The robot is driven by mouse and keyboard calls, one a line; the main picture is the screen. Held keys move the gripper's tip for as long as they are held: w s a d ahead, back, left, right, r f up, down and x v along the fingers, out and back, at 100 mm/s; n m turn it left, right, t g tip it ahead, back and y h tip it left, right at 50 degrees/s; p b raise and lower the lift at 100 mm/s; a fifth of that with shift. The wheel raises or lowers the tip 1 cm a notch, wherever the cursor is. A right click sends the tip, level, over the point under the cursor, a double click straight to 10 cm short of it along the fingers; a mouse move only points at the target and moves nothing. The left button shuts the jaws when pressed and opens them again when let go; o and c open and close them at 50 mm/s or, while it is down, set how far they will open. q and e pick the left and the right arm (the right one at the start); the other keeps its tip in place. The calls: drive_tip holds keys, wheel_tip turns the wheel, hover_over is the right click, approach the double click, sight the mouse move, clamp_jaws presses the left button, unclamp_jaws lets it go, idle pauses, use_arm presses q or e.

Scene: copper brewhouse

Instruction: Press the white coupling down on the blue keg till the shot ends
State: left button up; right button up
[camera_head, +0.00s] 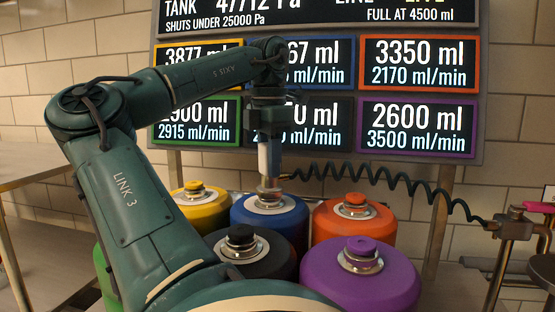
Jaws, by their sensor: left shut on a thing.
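The blue keg (289,228) stands in the middle of the back row. My left gripper (268,128) is above it, pointing down and shut on the white coupling (264,158). The coupling is upright, and its metal lower end is at the fitting on top of the blue keg. I cannot tell how firmly it is pressed down. A dark coiled hose (385,172) runs from the coupling's lower end to the right. My arm and gripper hide part of the blue-framed reading (315,65), which ends in "67 ml". My right gripper is out of view.
A yellow keg (207,213), an orange keg (335,232), a black keg (270,265) and a purple keg (385,288) stand close around. A green keg is mostly hidden by my arm. The board's top line (340,14) shows tank pressure. A metal stand (505,250) is at right.

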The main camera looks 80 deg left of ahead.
use_arm(q)
wheel_tip(320, 180, up, 4)
drive_tip(key=p, duration=0.3)
drive_tip(key=shift+f, duration=0.2)
